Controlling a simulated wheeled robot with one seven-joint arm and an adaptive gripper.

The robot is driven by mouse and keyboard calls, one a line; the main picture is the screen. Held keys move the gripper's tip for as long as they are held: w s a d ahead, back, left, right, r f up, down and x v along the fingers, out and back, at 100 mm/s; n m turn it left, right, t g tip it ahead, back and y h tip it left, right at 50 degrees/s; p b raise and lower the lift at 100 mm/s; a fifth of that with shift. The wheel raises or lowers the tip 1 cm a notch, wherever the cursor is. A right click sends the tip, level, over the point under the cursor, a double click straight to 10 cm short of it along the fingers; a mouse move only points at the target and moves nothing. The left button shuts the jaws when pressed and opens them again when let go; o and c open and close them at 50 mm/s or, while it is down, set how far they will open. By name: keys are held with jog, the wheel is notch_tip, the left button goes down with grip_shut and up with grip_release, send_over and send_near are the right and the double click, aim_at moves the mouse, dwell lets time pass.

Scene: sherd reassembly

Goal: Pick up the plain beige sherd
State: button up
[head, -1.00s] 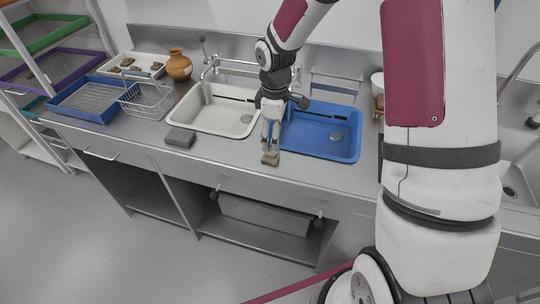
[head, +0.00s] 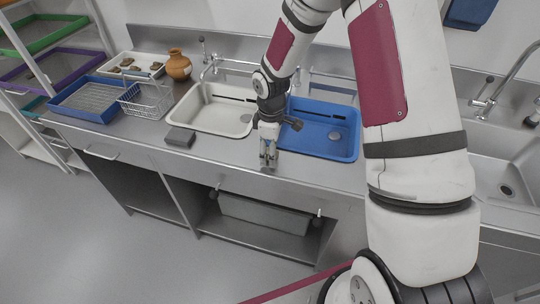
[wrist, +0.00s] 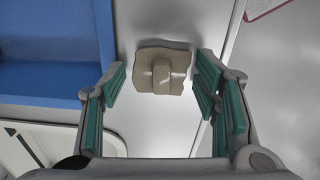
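The plain beige sherd (wrist: 146,81) lies on the steel counter in the wrist view, roughly square with uneven edges and a raised band down its middle. My gripper (wrist: 160,76) is open, its green-padded fingers spread to the left and right of the sherd. The sherd shows beyond the fingertips, between their lines, and I see no finger touching it. In the head view my gripper (head: 268,161) points down at the front strip of the counter, by the blue basin. There the gripper hides most or all of the sherd.
A blue basin (head: 318,151) is close to the gripper's right, and a white basin (head: 185,112) to its left. A grey block (head: 180,137) lies on the front counter. A wire basket, blue tray, orange jar (head: 179,66) and white tray of sherds stand further left.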

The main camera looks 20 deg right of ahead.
jog(key=c, duration=0.7)
jog(key=shift+r, duration=0.1)
jog(key=shift+r, duration=0.45)
notch_tip(320, 180, up, 2)
jog(key=shift+r, duration=0.1)
jog(key=shift+s+r, duration=0.2)
jog(key=shift+s, duration=0.4)
jog(key=s, duration=0.5)
jog(key=s+d+r, duration=0.1)
jog(key=s, duration=0.8)
jog(key=shift+s+d+r, duration=0.15)
jog(key=shift+s+d, duration=0.1)
jog(key=shift+s, duration=0.15)
